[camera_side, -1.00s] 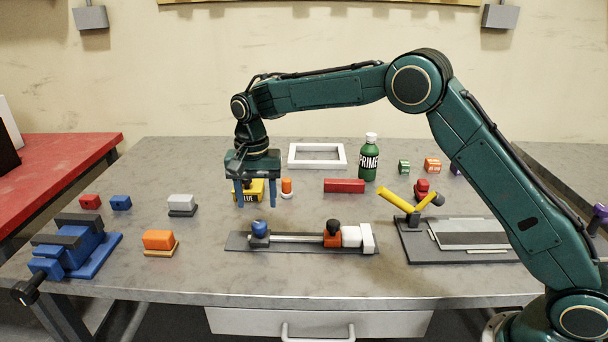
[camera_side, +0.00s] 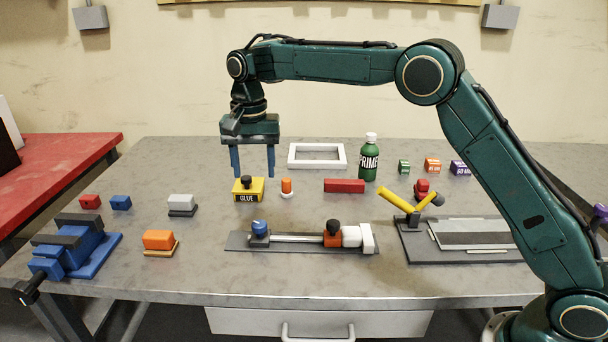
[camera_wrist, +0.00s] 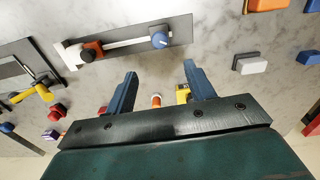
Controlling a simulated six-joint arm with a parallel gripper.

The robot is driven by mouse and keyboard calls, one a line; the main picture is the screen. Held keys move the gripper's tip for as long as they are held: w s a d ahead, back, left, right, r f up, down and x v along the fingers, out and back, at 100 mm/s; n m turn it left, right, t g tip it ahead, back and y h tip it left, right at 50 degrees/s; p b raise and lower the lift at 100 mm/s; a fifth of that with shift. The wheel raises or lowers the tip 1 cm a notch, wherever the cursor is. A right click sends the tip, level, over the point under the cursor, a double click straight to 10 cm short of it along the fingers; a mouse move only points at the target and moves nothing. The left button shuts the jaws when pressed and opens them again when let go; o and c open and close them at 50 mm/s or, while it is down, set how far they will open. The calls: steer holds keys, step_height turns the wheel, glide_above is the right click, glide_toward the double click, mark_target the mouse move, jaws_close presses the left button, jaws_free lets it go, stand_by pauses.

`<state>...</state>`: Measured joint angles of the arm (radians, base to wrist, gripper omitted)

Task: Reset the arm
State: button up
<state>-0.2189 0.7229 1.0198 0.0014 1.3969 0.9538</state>
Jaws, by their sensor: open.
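My gripper (camera_side: 253,174) hangs fingers down above the back left of the grey workbench, with its two blue fingers apart and nothing between them. It stands above the yellow glue box (camera_side: 249,190), which has a black knob on top and rests on the bench, clear of the fingertips. In the wrist view the two fingers of my gripper (camera_wrist: 159,82) are spread. Part of the glue box (camera_wrist: 183,94) shows beside one finger there, the rest of it hidden.
An orange-capped piece (camera_side: 287,187) and a red block (camera_side: 344,186) stand right of the glue box. A green PRIMER bottle (camera_side: 369,158) is the tallest item behind. A clamp rail (camera_side: 300,240), a blue vise (camera_side: 75,246) and a grey fixture (camera_side: 470,239) lie in front. Air above is open.

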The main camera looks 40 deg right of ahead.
steer(key=s+d+r+n+t, duration=0.1)
steer(key=s+d+r+n, duration=0.1)
steer(key=s+d+r, duration=0.5)
steer(key=s+d+r+n+t, duration=0.15)
steer(key=s+r, duration=0.35)
steer(key=s, duration=0.6)
steer(key=s+d+f+n+t, duration=0.1)
steer(key=s+d+f+n, duration=0.1)
steer(key=s, duration=0.8)
steer(key=s+d+f+n+t, duration=0.2)
steer(key=s+f+n, duration=0.1)
steer(key=s, duration=0.7)
steer(key=shift+s+f, duration=0.35)
steer(key=shift+f, duration=0.45)
